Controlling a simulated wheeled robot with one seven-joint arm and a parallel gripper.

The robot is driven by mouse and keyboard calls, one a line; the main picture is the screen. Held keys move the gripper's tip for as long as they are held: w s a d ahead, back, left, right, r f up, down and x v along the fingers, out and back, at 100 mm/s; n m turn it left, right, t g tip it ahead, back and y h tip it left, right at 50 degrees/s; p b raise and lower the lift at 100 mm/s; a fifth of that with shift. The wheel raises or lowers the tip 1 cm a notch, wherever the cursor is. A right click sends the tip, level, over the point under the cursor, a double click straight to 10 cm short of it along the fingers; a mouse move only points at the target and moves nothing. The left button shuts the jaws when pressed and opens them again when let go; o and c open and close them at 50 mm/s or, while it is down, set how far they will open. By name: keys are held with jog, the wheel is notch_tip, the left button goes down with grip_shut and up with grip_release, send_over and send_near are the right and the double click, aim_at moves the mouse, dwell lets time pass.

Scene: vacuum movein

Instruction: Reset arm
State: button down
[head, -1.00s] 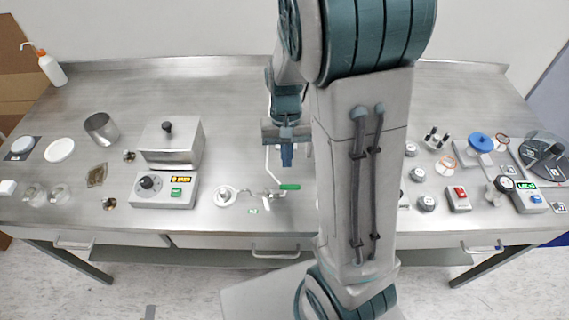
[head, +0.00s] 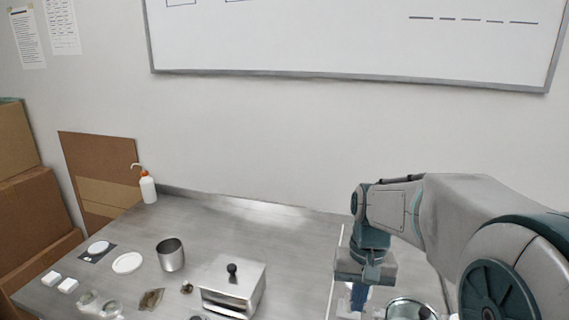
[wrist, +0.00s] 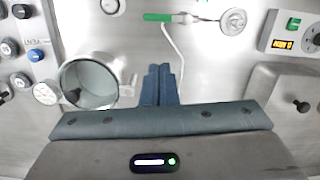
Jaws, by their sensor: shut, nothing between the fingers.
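My gripper (head: 358,296) hangs fingers-down over the steel bench (head: 300,228), at the lower right of the head view. In the wrist view its blue fingers (wrist: 160,84) are together with nothing between them. A white rod with a green handle (wrist: 158,17) lies beyond the fingertips. A round metal vessel (wrist: 88,84) stands just left of the fingers, and its rim also shows in the head view (head: 412,308). My arm reaches in from the right side of the head view.
A lidded steel box (head: 233,287), a metal cup (head: 170,255), a white dish (head: 127,263) and a wash bottle (head: 148,187) stand on the left of the bench. Several knobs (wrist: 36,55) show at the wrist view's left. The bench's back strip is clear.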

jog(key=s+a+n+t, duration=0.1)
jog(key=s+t, duration=0.3)
jog(key=s, duration=0.6)
jog(key=shift+s+r+n+h, duration=0.2)
jog(key=shift+r+n+h, duration=0.1)
jog(key=shift+r+n, duration=0.2)
